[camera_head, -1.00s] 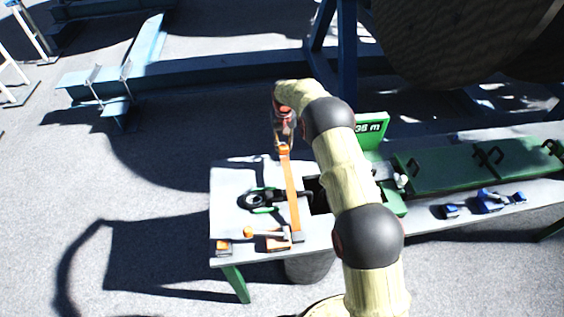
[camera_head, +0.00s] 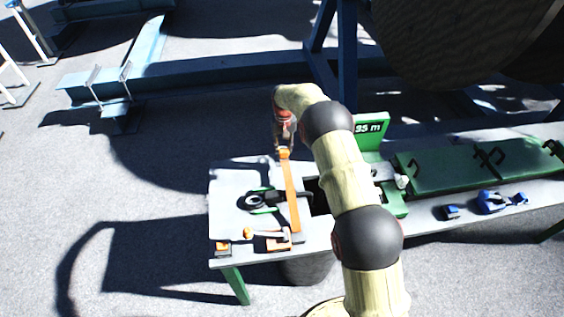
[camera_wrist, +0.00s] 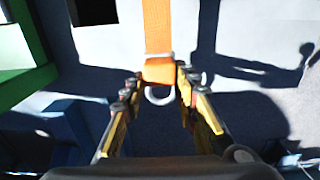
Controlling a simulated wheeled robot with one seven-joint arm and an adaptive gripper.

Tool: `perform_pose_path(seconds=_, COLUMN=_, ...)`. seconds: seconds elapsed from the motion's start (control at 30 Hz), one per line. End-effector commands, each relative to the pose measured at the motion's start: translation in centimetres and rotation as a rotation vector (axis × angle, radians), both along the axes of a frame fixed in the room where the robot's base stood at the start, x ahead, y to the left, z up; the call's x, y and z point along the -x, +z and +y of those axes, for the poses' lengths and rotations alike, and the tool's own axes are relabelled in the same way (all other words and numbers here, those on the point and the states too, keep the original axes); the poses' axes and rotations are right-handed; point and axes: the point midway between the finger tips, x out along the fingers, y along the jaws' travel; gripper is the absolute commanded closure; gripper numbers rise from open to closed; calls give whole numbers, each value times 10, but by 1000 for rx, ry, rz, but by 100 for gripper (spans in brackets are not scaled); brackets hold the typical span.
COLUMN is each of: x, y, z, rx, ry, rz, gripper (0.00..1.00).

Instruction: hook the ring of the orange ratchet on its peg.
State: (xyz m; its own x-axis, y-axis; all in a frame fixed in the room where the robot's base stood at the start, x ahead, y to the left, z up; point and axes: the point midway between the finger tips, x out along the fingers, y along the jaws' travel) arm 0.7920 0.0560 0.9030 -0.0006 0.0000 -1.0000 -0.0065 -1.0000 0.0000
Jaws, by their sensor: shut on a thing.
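My gripper (camera_head: 284,151) is over the far edge of the white table. It is shut on the orange end block (camera_wrist: 159,71) of the orange strap (camera_head: 291,189). In the wrist view, a metal ring (camera_wrist: 159,96) sticks out of this block between my fingers, toward the palm. The strap runs from my gripper to the orange ratchet (camera_head: 279,241) at the near edge of the table. It looks taut and straight. I cannot make out the peg in either view.
The table (camera_head: 228,189) carries a black round tool with green parts (camera_head: 257,200). Green lidded boxes (camera_head: 440,170) and a green sign (camera_head: 371,129) are right of my arm. Blue items (camera_head: 491,201) lie further right. A blue beam frame (camera_head: 200,75) stands behind.

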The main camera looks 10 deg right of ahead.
Motion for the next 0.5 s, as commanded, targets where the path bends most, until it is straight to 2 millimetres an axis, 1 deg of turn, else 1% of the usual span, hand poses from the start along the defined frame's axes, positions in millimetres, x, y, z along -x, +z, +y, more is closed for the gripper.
perform_pose_path(seconds=0.5, x=0, y=-7, z=0, rx=0, ry=0, rz=-1, gripper=100)
